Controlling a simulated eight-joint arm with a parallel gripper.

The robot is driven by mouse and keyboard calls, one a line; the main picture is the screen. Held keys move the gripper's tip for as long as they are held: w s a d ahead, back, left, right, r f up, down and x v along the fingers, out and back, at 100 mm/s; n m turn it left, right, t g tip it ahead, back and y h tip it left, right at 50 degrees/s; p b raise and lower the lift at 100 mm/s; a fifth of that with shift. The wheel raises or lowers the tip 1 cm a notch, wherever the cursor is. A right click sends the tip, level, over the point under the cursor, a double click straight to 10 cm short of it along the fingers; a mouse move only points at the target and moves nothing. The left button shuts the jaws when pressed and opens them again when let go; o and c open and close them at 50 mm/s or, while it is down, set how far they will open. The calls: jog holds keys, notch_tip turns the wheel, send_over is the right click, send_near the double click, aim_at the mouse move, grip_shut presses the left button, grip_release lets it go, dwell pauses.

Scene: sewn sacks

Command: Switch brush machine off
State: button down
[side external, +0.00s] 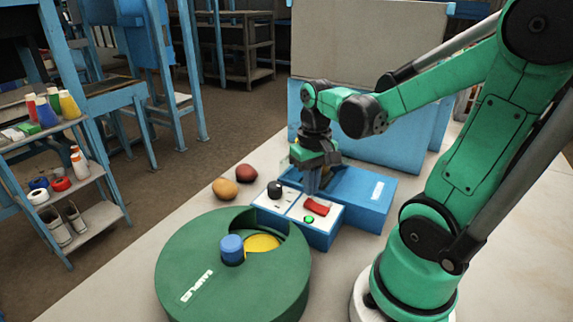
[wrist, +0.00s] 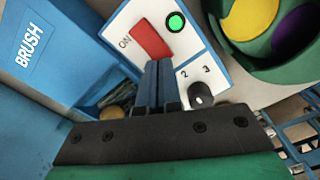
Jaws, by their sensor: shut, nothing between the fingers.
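The blue brush machine (side external: 368,208) stands on the table, and its BRUSH label (wrist: 30,47) shows in the wrist view. Its white control panel bears a red rocker switch (wrist: 153,38) marked ON, a bright green lamp (wrist: 176,22) and a black knob (wrist: 201,94) near the numbers 2 and 3. The red switch (side external: 316,206) and green lamp (side external: 308,219) also show in the side view. My gripper (wrist: 159,64) is shut and empty, its fingertips at the lower edge of the red switch in the wrist view. I cannot tell whether they touch it.
A round green container (side external: 190,250) labelled SAMPLES, with a blue knob (side external: 231,249) on top and a yellow section, stands in front of the panel. An orange-brown lump (side external: 225,188) and a reddish one (side external: 246,173) lie behind it. Shelves stand at left.

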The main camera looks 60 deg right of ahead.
aim_at(310, 203)
jog(key=shift+f, duration=1.25)
dwell(0.7)
jog(key=shift+r, duration=3.5)
jog(key=w+a+n+t, duration=0.5)
jog(key=a+n+t, duration=0.1)
jog(key=a, duration=0.5)
jog(key=shift+w+r+t, duration=0.35)
jog(key=shift+t, duration=0.25)
jog(key=c, duration=1.5)
grip_release()
